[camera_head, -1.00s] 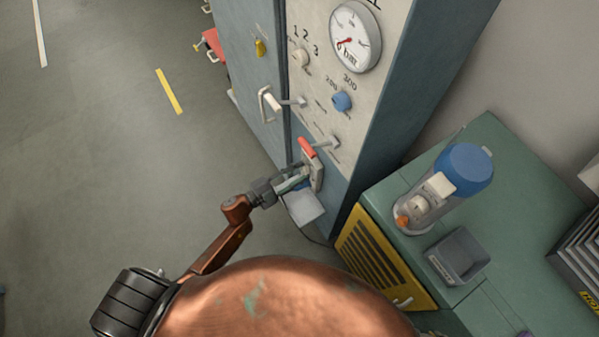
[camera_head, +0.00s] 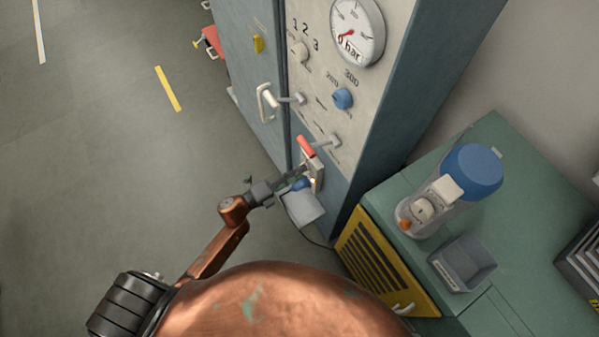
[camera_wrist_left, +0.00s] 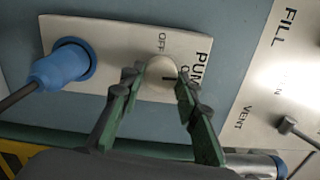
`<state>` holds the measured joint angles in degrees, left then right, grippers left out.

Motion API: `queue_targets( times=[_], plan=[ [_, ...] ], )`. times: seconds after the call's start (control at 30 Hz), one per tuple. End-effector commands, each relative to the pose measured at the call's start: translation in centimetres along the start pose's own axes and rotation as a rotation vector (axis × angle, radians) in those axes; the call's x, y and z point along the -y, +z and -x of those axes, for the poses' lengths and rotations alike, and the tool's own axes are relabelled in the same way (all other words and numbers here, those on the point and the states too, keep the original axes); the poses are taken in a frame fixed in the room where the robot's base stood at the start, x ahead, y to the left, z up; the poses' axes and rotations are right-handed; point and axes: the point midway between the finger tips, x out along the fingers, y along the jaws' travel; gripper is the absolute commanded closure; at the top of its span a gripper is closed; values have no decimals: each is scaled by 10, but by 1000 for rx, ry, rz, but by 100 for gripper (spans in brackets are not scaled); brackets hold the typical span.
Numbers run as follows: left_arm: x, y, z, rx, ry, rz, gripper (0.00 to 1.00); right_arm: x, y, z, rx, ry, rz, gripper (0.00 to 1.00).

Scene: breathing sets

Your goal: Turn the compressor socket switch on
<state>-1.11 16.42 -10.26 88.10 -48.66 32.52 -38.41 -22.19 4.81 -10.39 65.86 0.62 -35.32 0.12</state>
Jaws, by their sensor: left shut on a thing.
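The socket plate shows side-on in the head view (camera_head: 317,172) and face-on in the left wrist view (camera_wrist_left: 112,37). It is pale, lettered OFF and PUMP, with further lettering partly hidden. A blue plug (camera_wrist_left: 62,67) with a dark cable sits in its socket. The round white switch knob (camera_wrist_left: 161,68) is on the plate, with a dark line low on its face. My left gripper (camera_head: 300,173), with green fingers in the wrist view (camera_wrist_left: 160,84), is shut on the knob, one finger on each side. My right gripper is not in view.
A green bench (camera_head: 490,140) at right holds a blue-topped device (camera_head: 470,170) and a grey tray (camera_head: 463,262). Floor at left is mostly clear.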

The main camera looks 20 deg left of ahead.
Motion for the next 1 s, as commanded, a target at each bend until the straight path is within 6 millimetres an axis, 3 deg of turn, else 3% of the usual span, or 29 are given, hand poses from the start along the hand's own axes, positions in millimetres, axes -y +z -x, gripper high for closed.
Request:
queue_targets(
  times=[0.73, 0.77, 1.0],
  plan=[
    [-4, -2, 2, -3, 7, -84, 95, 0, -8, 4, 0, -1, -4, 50],
    [-4, -2, 2, -3, 7, -84, 69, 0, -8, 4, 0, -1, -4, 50],
    [-2, -2, 1, -3, 4, -84, 53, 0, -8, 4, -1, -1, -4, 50]
  ],
)
